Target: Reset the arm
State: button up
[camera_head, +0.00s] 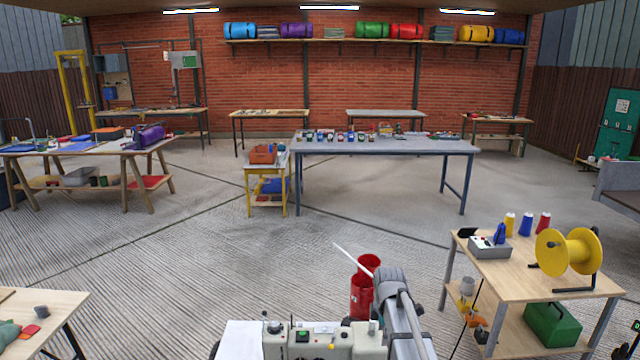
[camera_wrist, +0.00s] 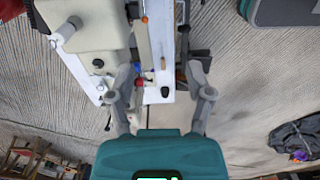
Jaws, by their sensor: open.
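My gripper (camera_wrist: 160,84) shows in the wrist view, with its two grey fingers spread apart and its teal body at the bottom edge. The fingers are open and no held object shows between them. A beige machine with knobs (camera_wrist: 85,35) and a white strip lie beyond the fingers in the wrist view. In the head view my grey arm (camera_head: 402,315) rises from the bottom edge, right of the beige machine (camera_head: 305,342). The gripper's fingers cannot be made out there.
Red cylinders (camera_head: 361,296) stand just beyond my arm. A wooden table (camera_head: 515,270) with a yellow reel (camera_head: 568,252) and thread spools is at the right. A long grey table (camera_head: 385,147) holds small items farther back. Ribbed floor lies open between.

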jog(key=s+f+m+b, duration=0.5)
jog(key=s+m, duration=0.4)
jog(key=s+f+m+b, duration=0.5)
jog(key=s+m, duration=0.4)
notch_tip(320, 180, up, 15)
jog(key=p, duration=1.4)
jog(key=shift+w+a+f+p, duration=0.15)
jog(key=shift+a+f+p, duration=0.05)
jog(key=shift+a+p, duration=0.25)
